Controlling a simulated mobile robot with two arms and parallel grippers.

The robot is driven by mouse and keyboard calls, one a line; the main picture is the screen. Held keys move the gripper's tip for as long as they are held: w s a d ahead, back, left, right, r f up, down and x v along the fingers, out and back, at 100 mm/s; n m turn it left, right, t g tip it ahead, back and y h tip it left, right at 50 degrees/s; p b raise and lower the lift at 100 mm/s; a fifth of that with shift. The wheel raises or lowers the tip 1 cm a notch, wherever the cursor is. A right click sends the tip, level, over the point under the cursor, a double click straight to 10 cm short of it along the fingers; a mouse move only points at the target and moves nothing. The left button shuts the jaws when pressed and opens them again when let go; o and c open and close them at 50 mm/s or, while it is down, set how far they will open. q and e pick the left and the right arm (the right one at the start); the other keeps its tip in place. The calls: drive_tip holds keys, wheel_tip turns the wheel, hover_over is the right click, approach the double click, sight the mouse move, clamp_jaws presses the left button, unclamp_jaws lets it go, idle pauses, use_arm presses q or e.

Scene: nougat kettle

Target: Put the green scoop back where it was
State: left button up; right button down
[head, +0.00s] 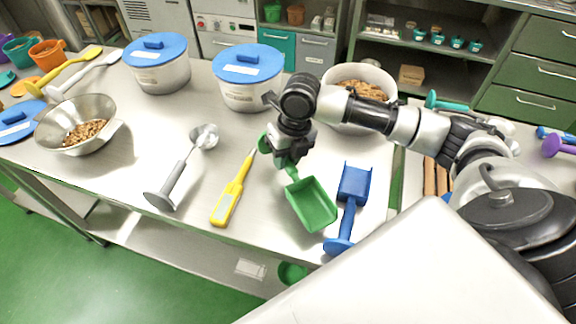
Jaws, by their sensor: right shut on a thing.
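The green scoop (311,204) is at the front middle of the steel table, its square pan pointing toward the front edge. My right gripper (287,162) reaches in from the right and is shut on the scoop's handle. My left gripper is not in view.
A blue scoop (352,190) lies close right of the green one. A yellow thermometer-like tool (232,192) and a grey-handled ladle (180,172) lie to the left. Blue-lidded pots (248,88) and a white tub (388,79) stand behind. A steel bowl (62,135) is far left.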

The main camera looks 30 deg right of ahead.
drive_tip(key=shift+s+d+f, duration=0.1)
drive_tip(key=shift+s+f, duration=0.1)
drive_tip(key=shift+f, duration=0.2)
wheel_tip(320, 180, down, 4)
drive_tip(key=shift+w+r+p, duration=0.1)
drive_tip(key=shift+r+p, duration=0.15)
drive_tip(key=shift+p, duration=0.05)
drive_tip(key=c, duration=0.9)
unclamp_jaws()
drive_tip(key=r, duration=0.4)
drive_tip(key=d+r, duration=0.1)
drive_tip(key=r, duration=0.3)
drive_tip(key=d+r+b, duration=0.1)
drive_tip(key=r, duration=0.3)
drive_tip(key=shift+d, duration=0.2)
